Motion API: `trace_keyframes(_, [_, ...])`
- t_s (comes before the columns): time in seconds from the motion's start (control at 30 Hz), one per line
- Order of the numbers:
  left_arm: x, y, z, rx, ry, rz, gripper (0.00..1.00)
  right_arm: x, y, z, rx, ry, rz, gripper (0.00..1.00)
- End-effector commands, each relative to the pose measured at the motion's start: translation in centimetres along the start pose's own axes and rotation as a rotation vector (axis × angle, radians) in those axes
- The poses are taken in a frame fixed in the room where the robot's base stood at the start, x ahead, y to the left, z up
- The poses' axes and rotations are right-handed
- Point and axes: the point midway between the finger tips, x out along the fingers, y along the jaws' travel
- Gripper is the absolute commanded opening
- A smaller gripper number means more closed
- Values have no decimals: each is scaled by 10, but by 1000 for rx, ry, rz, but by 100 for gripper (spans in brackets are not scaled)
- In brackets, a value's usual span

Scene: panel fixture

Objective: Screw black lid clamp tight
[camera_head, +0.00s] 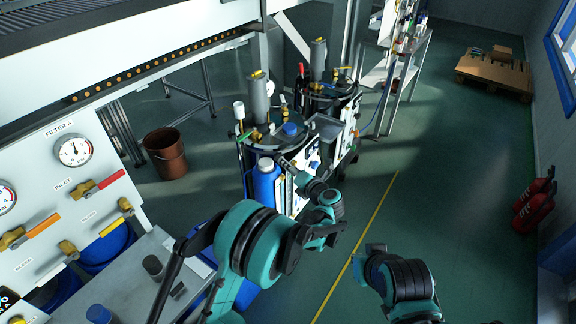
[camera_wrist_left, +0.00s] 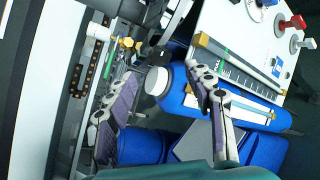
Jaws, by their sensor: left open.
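My left gripper (camera_head: 284,163) reaches in at the near tank, beside the tank's front rim and above a blue bottle with a pale cap. In the left wrist view its two grey fingers (camera_wrist_left: 160,75) are spread apart with nothing held between them. A small black knob-like part (camera_wrist_left: 158,55), perhaps the black lid clamp, shows just beyond the fingertips, beside the bottle's white cap (camera_wrist_left: 156,82). I cannot tell whether a finger touches it. In the head view the clamp is not clearly made out near the gripper. Part of my right arm shows at bottom right; its fingers do not show.
The near tank's lid (camera_head: 288,140) carries a grey cylinder (camera_head: 258,97), fittings and a blue cap. A second tank (camera_head: 330,95) stands behind. The blue bottle (camera_head: 266,185) is close under my gripper. A valve panel (camera_head: 60,200) stands left.

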Motion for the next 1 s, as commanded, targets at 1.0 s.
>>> trace_keyframes(1.0, [51, -2, -23, -445, -386, -87, 53, 11, 0, 8, 0, 0, 0, 0])
